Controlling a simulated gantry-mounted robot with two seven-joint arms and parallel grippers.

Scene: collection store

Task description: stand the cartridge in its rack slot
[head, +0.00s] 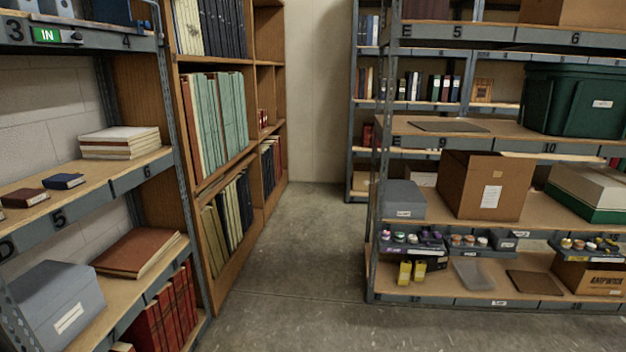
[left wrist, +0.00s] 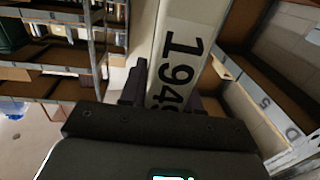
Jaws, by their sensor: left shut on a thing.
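In the left wrist view my left gripper (left wrist: 168,98) is shut on a long white cartridge (left wrist: 184,32) with large black digits beginning "194". The dark fingers sit on either side of it, and its lower end is hidden between them and the gripper body. The cartridge reaches past the top of that view, so its far end is out of sight. Neither gripper nor the held cartridge shows in the head view. I cannot make out which fixture is the cartridge's rack.
Left shelving holds a grey box (head: 58,303), books and a small dark blue box (head: 63,181). Right shelving carries a cardboard box (head: 485,186), a green tub (head: 574,101) and trays of colour-topped items (head: 412,240). The concrete aisle (head: 290,270) between is clear.

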